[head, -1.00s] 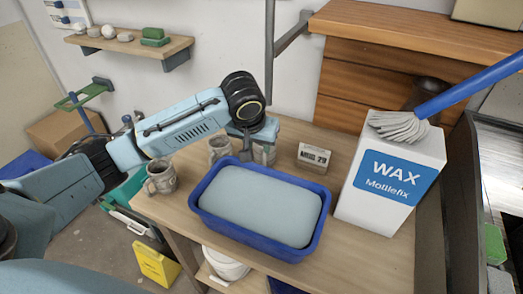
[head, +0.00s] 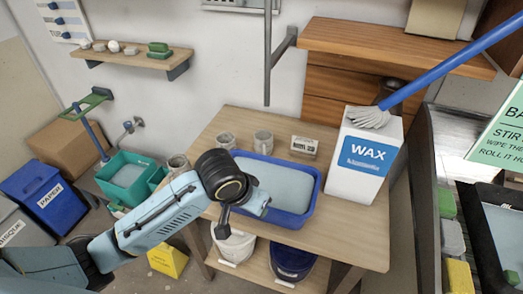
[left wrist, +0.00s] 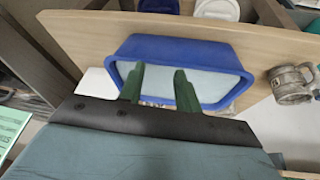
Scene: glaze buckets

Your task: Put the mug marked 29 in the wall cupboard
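Two grey mugs, a left one (head: 226,141) and a right one (head: 263,142), stand on the wooden table behind the blue tub (head: 310,204). A third mug (head: 178,163) stands at the table's left edge, partly behind my left arm; a grey mug (left wrist: 290,84) also shows in the left wrist view. I cannot read marks on the mugs. A small block (head: 304,146) with lettering, read as MUG 29 earlier, stands right of them. My left gripper (left wrist: 159,69) is open and empty over the tub, fingers apart. My right gripper and a wall cupboard are not recognisable in view.
A white WAX box (head: 363,165) stands at the table's right, with a grey mop head (head: 368,117) on top. Buckets (head: 235,245) sit on the lower shelf. A wall shelf (head: 130,55) holds small objects. A wooden unit (head: 345,75) stands behind the table.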

